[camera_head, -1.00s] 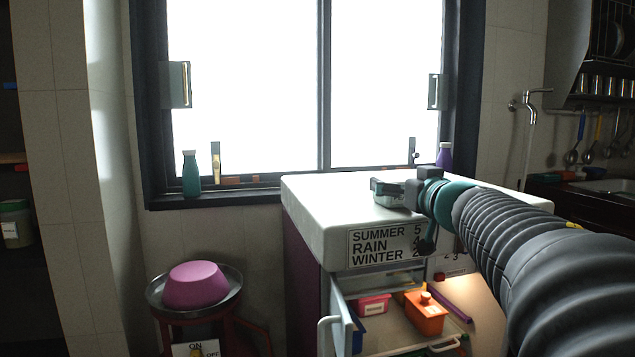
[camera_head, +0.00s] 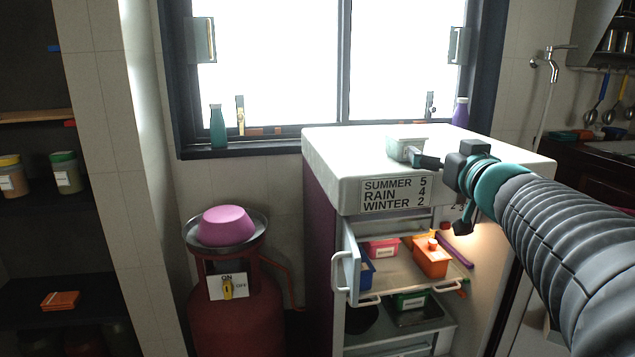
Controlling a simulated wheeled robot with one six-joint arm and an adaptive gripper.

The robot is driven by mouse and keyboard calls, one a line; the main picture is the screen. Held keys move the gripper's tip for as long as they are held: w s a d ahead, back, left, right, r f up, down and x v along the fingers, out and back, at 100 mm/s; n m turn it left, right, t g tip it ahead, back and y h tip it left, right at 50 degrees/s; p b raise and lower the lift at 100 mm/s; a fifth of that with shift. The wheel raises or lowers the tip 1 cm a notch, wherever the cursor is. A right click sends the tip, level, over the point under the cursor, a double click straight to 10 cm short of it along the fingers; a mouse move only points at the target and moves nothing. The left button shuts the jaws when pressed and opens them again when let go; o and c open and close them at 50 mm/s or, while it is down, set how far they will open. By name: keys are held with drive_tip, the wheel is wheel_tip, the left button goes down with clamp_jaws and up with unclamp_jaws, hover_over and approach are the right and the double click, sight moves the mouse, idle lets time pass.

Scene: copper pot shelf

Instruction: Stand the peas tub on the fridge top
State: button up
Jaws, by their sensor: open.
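A small pale tub with a greenish rim (camera_head: 402,147), which I take to be the peas tub, stands upright on the white fridge top (camera_head: 335,150), near its front edge and left of my gripper. Its label cannot be read. My gripper (camera_head: 417,157) is open, just to the right and front of the tub. Its dark fingers overlap the tub's right side in the picture, so I cannot tell whether they still touch it.
The fridge is open below, with an orange container (camera_head: 431,259) and a pink tub (camera_head: 381,249) inside. A red gas cylinder (camera_head: 235,318) bearing a pan and purple bowl (camera_head: 227,226) stands left. Bottles line the windowsill. Much of the fridge top is clear.

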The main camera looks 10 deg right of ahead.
drive_tip(key=s+a+f+g, duration=0.4)
drive_tip(key=s+f, duration=0.4)
drive_tip(key=f, duration=0.1)
drive_tip(key=s+a+f+g, duration=0.4)
drive_tip(key=s+f, duration=0.3)
drive_tip(key=f, duration=0.2)
drive_tip(key=s+a+f+g, duration=0.4)
drive_tip(key=s+a+f, duration=0.2)
drive_tip(key=s+f, duration=0.2)
drive_tip(key=shift+s+a+f+g, duration=0.25)
drive_tip(key=shift+s+f+g, duration=0.05)
drive_tip(key=shift+f, duration=0.2)
